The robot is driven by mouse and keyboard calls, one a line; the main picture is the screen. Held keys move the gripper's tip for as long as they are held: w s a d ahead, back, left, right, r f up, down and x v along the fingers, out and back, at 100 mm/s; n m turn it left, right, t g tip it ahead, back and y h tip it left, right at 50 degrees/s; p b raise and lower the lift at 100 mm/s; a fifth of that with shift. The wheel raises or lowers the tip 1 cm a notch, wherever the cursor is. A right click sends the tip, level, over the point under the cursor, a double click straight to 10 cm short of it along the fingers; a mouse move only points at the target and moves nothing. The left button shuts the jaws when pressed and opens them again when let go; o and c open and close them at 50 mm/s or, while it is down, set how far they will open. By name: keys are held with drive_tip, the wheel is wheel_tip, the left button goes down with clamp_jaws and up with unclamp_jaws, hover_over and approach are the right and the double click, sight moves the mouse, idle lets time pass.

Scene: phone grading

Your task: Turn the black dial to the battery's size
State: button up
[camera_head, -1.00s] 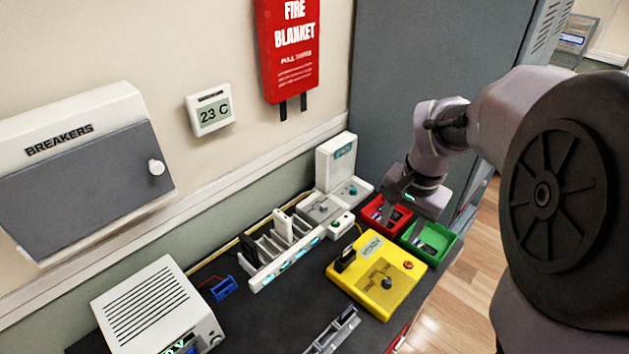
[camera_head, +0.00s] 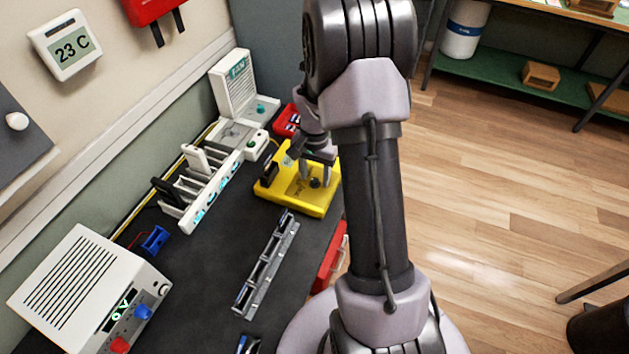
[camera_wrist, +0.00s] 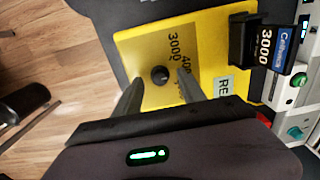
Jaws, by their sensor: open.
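The yellow tester box (camera_head: 310,205) stands on the dark bench; it fills the middle of the wrist view (camera_wrist: 207,40). Its black dial (camera_wrist: 160,75) sits on a plate printed "3000" and a partly hidden "400…" number; the dial also shows in the head view (camera_head: 315,183). Where the dial points is too small to tell. A battery (camera_wrist: 272,45) labelled "3000" stands in the box's black slot (camera_wrist: 240,40). My gripper (camera_wrist: 158,84) is open and empty, its fingers on either side of the dial, with gaps visible; their height over the plate is unclear.
A white rack (camera_head: 205,190) with upright slots stands left of the box. A grey rail tray (camera_head: 268,265) lies in front. A red bin (camera_head: 287,122) is behind the box, partly hidden by my arm. A white power supply (camera_head: 90,290) stands front left.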

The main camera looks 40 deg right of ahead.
drive_tip(key=shift+f, duration=0.45)
clamp_jaws()
drive_tip(key=n+p, duration=0.1)
drive_tip(key=n, duration=0.3)
drive_tip(key=shift+r+p, duration=0.1)
drive_tip(key=shift+p, duration=0.3)
drive_tip(key=shift+n+p, duration=0.75)
drive_tip(key=shift+n, duration=1.75)
